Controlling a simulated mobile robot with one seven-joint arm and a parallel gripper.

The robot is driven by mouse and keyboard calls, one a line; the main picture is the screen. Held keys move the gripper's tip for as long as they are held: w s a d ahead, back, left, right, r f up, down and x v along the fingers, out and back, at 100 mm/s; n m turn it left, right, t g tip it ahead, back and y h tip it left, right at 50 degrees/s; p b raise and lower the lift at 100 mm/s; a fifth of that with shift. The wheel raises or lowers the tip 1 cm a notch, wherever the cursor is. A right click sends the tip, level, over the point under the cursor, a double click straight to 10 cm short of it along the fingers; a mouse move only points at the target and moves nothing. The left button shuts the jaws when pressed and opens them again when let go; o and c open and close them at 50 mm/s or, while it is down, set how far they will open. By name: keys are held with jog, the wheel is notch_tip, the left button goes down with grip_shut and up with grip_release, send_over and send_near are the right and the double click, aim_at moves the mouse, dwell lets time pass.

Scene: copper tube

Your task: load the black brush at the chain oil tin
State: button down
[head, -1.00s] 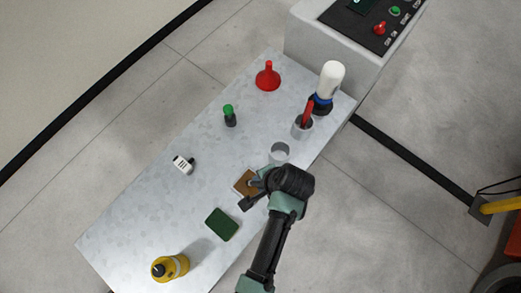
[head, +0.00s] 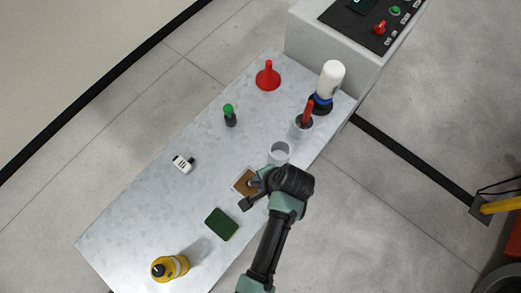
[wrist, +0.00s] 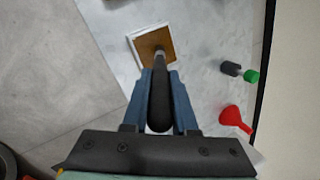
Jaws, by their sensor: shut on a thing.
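My gripper (wrist: 160,88) is shut on the black brush (wrist: 159,108), whose dark handle lies between the blue fingers in the wrist view. The brush points away from the gripper, and its far end overlaps the chain oil tin (wrist: 142,43), a pale square tin with a brown inside. I cannot tell whether the tip touches the oil. In the head view the tin (head: 240,184) is on the table beside my gripper (head: 254,190), which partly covers it. The brush is mostly hidden there.
On the grey table (head: 150,215) are a clear cup (head: 279,153), a green pad (head: 221,225), a yellow bottle (head: 170,267), a white labelled item (head: 183,164), a green-capped bottle (head: 229,116), a red funnel (head: 267,77), a cup holding a red-handled tool (head: 307,112) and a white-topped bottle (head: 330,80).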

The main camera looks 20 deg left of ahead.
jog(key=shift+s+f, duration=0.1)
jog(key=shift+f, duration=0.3)
dwell(1.6)
jog(key=shift+r, duration=0.1)
notch_tip(320, 180, up, 7)
jog(key=p, duration=0.8)
dwell(0.8)
